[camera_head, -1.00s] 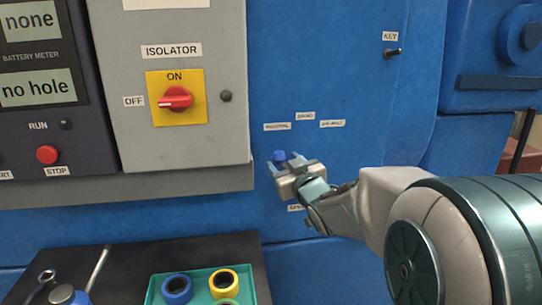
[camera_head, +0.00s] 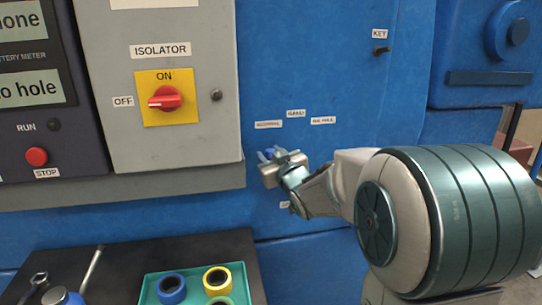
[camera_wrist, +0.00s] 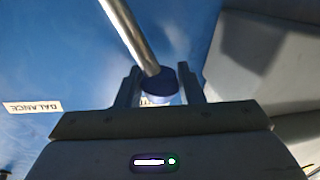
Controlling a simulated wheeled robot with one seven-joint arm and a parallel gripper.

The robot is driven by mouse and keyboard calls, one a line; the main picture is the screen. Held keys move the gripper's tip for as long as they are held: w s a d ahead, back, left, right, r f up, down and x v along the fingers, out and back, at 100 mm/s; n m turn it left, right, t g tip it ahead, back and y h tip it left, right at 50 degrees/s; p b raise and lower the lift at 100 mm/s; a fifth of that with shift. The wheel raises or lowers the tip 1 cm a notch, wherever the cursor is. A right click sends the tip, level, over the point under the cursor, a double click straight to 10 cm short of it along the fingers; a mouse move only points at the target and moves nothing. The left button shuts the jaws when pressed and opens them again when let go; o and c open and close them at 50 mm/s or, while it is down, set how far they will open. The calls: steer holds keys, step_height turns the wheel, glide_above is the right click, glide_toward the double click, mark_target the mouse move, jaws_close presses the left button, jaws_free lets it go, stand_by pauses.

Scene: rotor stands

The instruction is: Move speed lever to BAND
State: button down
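The speed lever shows in the wrist view as a metal rod (camera_wrist: 129,32) ending in a dark blue knob (camera_wrist: 160,85). In the head view only its blue knob (camera_head: 270,153) shows, below the left label. My gripper (camera_wrist: 160,88) has one finger on each side of the knob. A thin gap shows at the left finger, so it looks open around the knob; firm contact is not visible. The BAND label (camera_head: 296,113) is the upper middle one of three, up and right of the knob. The BALANCE label (camera_wrist: 33,107) shows upside down in the wrist view.
A grey box with the red isolator switch (camera_head: 165,98) juts out at the left. A key switch (camera_head: 381,50) is at upper right. A teal tray (camera_head: 150,293) with coloured rings stands on a black surface (camera_head: 125,262) below. The blue panel around the labels is otherwise clear.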

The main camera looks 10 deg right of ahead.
steer(key=shift+d+r+m, duration=0.4)
steer(key=shift+d+m, duration=0.2)
steer(key=shift+d, duration=0.2)
steer(key=d+m, duration=0.1)
steer(key=d, duration=0.1)
steer(key=d+r+m+t, duration=0.1)
steer(key=d+m, duration=0.1)
steer(key=shift+d+p, duration=0.15)
steer(key=shift+p, duration=0.15)
steer(key=shift+d+r+m, duration=0.15)
steer(key=shift+d+m, duration=0.85)
steer(key=shift+d, duration=0.05)
steer(key=c, duration=1)
jaws_free()
